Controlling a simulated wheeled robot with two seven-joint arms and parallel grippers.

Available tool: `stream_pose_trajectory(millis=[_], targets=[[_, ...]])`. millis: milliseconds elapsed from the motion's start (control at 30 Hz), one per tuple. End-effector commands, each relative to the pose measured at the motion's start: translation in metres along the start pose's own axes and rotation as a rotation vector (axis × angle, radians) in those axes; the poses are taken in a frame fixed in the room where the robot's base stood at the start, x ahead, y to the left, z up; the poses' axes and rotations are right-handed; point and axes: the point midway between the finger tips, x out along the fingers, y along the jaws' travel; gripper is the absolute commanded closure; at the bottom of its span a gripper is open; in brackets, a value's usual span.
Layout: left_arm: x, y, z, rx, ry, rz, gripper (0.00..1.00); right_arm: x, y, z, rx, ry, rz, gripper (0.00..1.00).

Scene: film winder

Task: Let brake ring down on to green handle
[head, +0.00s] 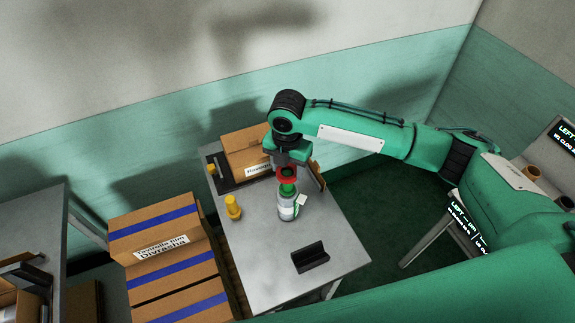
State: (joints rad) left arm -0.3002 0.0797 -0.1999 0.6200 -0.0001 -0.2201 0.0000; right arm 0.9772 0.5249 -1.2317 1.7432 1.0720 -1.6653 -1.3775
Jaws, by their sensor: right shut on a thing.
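The red brake ring (286,174) is in my right gripper (288,164), whose arm comes in from the right and points down over the table. The green handle (288,188) stands upright just under the ring, on top of a pale bottle-like body with a white tag. The ring appears in line with the handle's top. I cannot tell from this angle whether it touches the handle or sits around it. The gripper's fingertips are small and partly hidden by the wrist. My left gripper is not in view.
The grey table (265,245) holds a yellow piece (233,207) left of the handle, a black holder (310,257) at the front right and an open cardboard box (247,150) at the back. Stacked cartons (165,260) stand left of the table. The table's front left is clear.

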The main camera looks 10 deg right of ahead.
Motion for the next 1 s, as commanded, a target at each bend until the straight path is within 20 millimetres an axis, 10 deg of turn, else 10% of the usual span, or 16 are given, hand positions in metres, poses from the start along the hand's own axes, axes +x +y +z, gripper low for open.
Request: stream_pose_trajectory(millis=[900, 933, 1000], targets=[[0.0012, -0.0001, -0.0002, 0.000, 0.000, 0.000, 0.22, 0.0102, -0.0001, -0.0003, 0.000, 0.001, 0.000, 0.69], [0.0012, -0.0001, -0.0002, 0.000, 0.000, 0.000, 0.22, 0.0102, -0.0001, -0.0003, 0.000, 0.001, 0.000, 0.45], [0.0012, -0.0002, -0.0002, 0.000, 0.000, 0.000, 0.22, 0.0102, -0.0001, -0.0002, 0.000, 0.001, 0.000, 0.32]])
